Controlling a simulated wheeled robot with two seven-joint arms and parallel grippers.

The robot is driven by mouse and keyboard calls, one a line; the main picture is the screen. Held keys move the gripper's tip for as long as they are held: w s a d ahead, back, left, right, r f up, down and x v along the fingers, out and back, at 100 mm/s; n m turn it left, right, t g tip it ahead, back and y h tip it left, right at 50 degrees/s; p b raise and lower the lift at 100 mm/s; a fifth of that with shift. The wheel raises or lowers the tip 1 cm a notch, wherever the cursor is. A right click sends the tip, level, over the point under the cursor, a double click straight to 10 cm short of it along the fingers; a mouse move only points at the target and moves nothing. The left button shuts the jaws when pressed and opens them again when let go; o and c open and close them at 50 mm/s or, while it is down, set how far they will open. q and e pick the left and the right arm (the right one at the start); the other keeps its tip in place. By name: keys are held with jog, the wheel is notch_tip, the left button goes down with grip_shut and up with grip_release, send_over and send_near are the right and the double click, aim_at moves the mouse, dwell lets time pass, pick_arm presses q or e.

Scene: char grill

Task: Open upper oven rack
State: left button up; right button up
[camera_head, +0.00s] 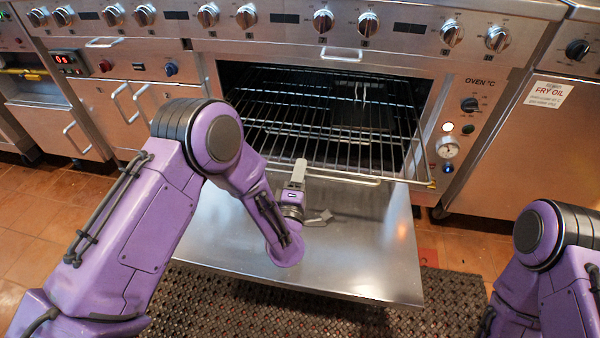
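The oven (473,100) has its door (350,250) folded down flat. A wire oven rack (290,130) spans the cavity, and its front bar (405,181) reaches out over the inner edge of the door. A second rack cannot be made out clearly. My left gripper (315,189) is just in front of the rack's front bar, above the door. Its two grey fingers are spread apart, one near the bar and one toward the door. Whether a finger touches the bar is unclear. My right arm is at the right edge; its gripper is out of view.
A dark pan or tray (362,115) shows inside the cavity. Knobs (323,20) line the panel above, with a handle (342,54) below it. A fryer cabinet (555,130) stands at right. A perforated mat (300,310) lies on the floor below the door.

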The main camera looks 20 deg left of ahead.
pick_arm(q)
jog(key=a+v, duration=0.1)
jog(key=v, duration=0.9)
jog(key=shift+s+d+p, duration=0.25)
jog(key=shift+d+p, duration=0.2)
jog(key=shift+f, duration=0.1)
